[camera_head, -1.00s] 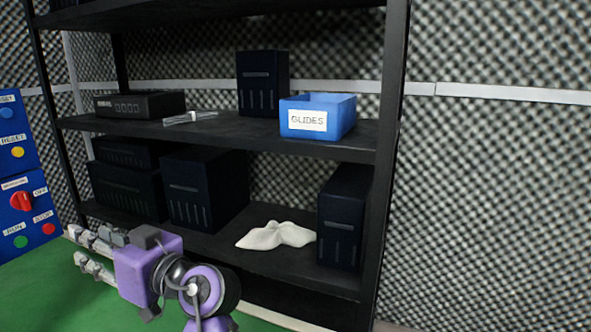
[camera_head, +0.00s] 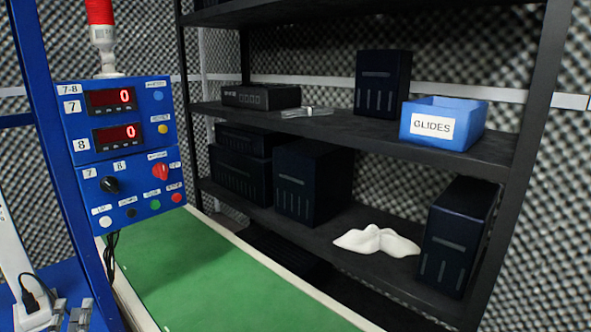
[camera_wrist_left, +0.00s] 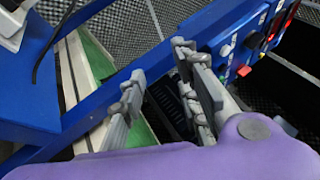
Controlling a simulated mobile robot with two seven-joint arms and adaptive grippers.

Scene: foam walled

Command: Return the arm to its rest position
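My left gripper shows only as grey fingertips (camera_head: 68,314) at the bottom left corner of the head view. In the left wrist view my left gripper (camera_wrist_left: 160,92) has its two grey fingers apart with nothing held between them. The purple wrist body fills the bottom of that view. The fingers lie over the blue frame and green belt in the picture; I cannot tell how close they are. My right gripper is in neither view.
A blue control panel (camera_head: 122,150) stands on a blue frame beside a green belt (camera_head: 205,275). The black rack (camera_head: 275,127) holds dark boxes, a blue GLIDES bin (camera_head: 468,128) and a white cloth (camera_head: 377,243). A white device (camera_head: 12,255) is at far left.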

